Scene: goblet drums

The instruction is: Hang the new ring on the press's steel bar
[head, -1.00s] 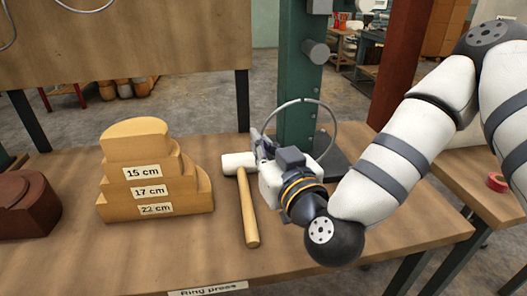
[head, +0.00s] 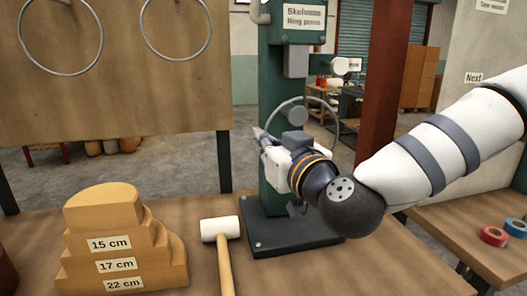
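The ring press (head: 272,80) is a green column on a dark base plate. Its steel bar (head: 291,112) is a short grey cylinder pointing toward me from the column. My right gripper (head: 259,134) is in front of the column, just left of and below the bar's end. It appears shut on the new ring (head: 334,110), a thin grey hoop whose upper right arc shows right of the bar. My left gripper is not in view.
A white-headed mallet (head: 220,229) and a stepped wooden block (head: 120,240) with size labels lie on the bench (head: 200,205). Two rings (head: 101,45) (head: 209,40) hang on the board (head: 130,100) at left. A red-brown post (head: 388,90) and tape rolls (head: 493,236) are at right.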

